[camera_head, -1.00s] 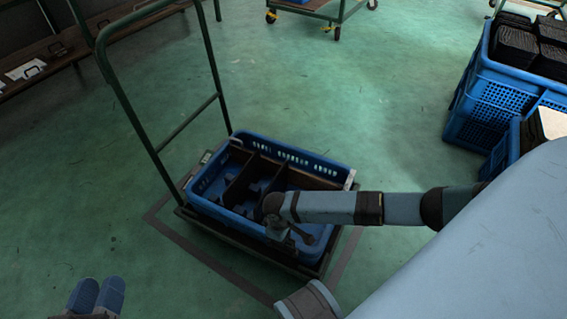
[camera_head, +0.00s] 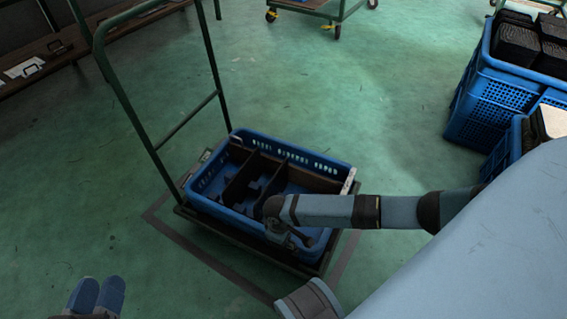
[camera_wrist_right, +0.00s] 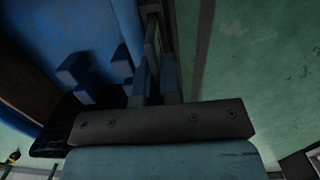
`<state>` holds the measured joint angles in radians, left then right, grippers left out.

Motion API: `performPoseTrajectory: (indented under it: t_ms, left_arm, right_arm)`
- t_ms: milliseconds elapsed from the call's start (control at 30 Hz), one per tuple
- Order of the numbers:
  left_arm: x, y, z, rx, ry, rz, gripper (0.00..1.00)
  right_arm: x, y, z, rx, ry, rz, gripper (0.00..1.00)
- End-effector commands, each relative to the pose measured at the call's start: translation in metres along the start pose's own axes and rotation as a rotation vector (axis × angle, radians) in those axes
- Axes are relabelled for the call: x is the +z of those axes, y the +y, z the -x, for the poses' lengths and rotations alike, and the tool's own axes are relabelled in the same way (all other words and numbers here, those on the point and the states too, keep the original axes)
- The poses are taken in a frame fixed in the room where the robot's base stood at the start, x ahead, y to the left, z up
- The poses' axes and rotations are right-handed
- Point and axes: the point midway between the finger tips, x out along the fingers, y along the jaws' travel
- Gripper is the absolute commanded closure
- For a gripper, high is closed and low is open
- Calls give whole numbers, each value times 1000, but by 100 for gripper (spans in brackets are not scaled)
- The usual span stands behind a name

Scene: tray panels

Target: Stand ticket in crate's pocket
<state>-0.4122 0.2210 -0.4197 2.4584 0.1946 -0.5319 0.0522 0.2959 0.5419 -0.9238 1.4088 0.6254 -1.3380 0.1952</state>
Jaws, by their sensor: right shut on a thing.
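The blue crate (camera_head: 222,212) sits on a low cart, with dark dividers inside and a pale plate (camera_head: 349,181) on its right end. My right gripper (camera_wrist_right: 156,78) is at the crate's near right side, mostly hidden behind its own wrist in the head view. In the right wrist view it is shut on a thin greyish ticket (camera_wrist_right: 152,40), seen nearly edge-on beside the crate's wall. I cannot tell whether the ticket touches a pocket; the pocket is not clear. My left gripper (camera_head: 96,292) is at the lower left, its two blue fingers close together, empty, away from the crate.
The cart's tall green handle (camera_head: 130,112) rises left of the crate. Blue crates (camera_head: 485,118) with dark stacked panels stand at the right. A brown bench (camera_head: 40,68) with papers is at upper left. Green floor is open between them.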

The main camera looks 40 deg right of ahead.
Motion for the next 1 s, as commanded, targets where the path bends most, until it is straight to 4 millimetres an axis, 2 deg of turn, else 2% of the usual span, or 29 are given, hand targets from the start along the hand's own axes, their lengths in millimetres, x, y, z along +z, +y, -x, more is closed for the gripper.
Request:
performPoseTrajectory:
  t_ms: [267, 633, 700, 767, 1000]
  left_arm:
    - [0, 0, 0, 0, 0, 0, 62]
    - [3, -1, 0, 0, 1, 1, 62]
    - [3, 0, 0, 0, 1, 1, 62]
    - [2, 0, 0, 0, 1, 1, 62]
    - [2, 0, 0, 0, 1, 1, 62]
  right_arm:
    - [0, 0, -1, 0, 0, 0, 100]
    - [-2, 0, -15, -1, -1, 0, 100]
    - [-2, 0, -13, 0, 0, 1, 78]
    - [-2, 0, -13, 0, 0, 0, 65]
    - [-2, 0, -14, 0, -1, 0, 65]
